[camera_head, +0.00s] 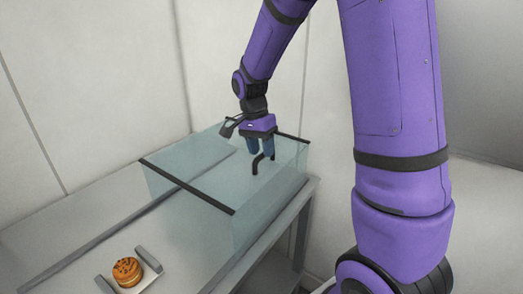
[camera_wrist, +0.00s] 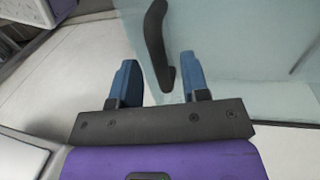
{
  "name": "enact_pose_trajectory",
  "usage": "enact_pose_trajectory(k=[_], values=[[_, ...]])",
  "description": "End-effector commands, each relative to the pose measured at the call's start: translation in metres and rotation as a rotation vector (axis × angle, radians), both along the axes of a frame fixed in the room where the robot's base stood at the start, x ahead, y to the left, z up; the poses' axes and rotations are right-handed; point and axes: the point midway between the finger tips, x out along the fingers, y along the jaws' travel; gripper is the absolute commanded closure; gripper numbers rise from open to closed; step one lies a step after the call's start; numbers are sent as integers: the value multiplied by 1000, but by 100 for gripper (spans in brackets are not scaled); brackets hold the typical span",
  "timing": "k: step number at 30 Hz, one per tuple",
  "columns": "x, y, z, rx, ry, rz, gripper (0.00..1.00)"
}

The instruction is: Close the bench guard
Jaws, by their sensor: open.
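The bench guard (camera_head: 190,160) is a clear box-like cover with dark edge strips, standing on the grey bench. A dark curved handle (camera_head: 257,163) rises from its top panel near the right end. My gripper (camera_head: 261,146) is over the guard's top, right at the handle. In the wrist view its two blue fingers (camera_wrist: 158,82) are apart, and the handle (camera_wrist: 155,45) extends from between them toward the top of the picture. I cannot tell whether either finger touches the handle. The guard's panel (camera_wrist: 235,50) fills the right of the wrist view.
The grey bench (camera_head: 60,222) stands against pale wall panels. A round orange-brown item with dark spots (camera_head: 127,271) sits in a small grey holder (camera_head: 149,260) at the bench's front left, outside the guard. A long groove or rail (camera_head: 90,245) runs along the bench. The left bench top is mostly clear.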

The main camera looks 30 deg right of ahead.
Motion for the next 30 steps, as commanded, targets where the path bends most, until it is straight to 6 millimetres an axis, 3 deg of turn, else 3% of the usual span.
enact_pose_trajectory(k=[12,18,25,30], values=[[-1,-1,-7,0,-1,0,58],[-1,-1,-7,0,-1,0,100],[-2,1,-7,0,-1,0,100],[-8,16,-7,1,-1,3,100]])
